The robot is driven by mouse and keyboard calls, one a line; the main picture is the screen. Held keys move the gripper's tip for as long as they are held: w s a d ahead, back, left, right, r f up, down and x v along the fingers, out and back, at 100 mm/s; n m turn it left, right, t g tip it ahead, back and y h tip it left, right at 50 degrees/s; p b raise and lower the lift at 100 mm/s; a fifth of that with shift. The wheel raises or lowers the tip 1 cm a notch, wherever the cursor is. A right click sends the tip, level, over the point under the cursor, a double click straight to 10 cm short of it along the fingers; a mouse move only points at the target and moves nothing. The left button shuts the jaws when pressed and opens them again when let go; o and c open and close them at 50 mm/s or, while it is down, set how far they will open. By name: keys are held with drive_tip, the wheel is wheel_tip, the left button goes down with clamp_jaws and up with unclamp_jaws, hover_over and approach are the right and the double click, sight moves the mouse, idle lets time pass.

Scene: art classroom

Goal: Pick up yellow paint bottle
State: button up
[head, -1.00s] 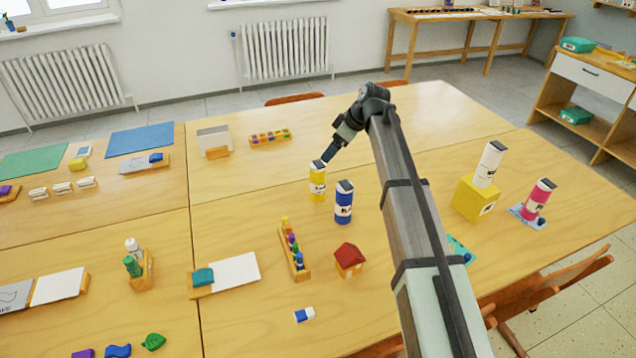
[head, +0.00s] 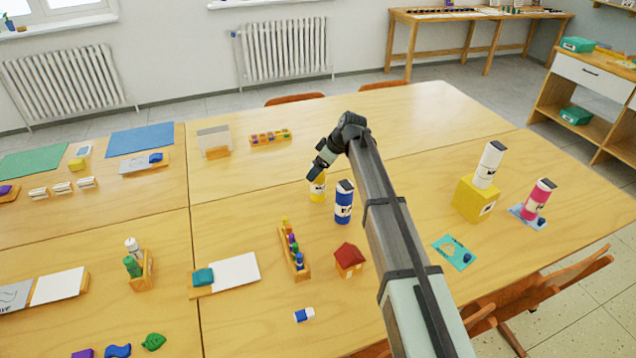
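The yellow paint bottle (head: 317,192) stands upright on the wooden table, just left of and behind a blue paint bottle (head: 344,203). My gripper (head: 315,176) is at the top of the yellow bottle and hides its cap and upper part. The gripper is dark and small here. I cannot tell whether its fingers are open or shut, or whether they touch the bottle.
A white bottle (head: 488,164) stands on a yellow box (head: 474,199) to the right, with a pink bottle (head: 538,200) beside it. A small red-roofed house (head: 349,259) and a peg rack (head: 294,252) lie nearer. The table's far middle is clear.

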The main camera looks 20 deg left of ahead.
drive_tip(key=shift+x, duration=1.15)
drive_tip(key=c, duration=1.4)
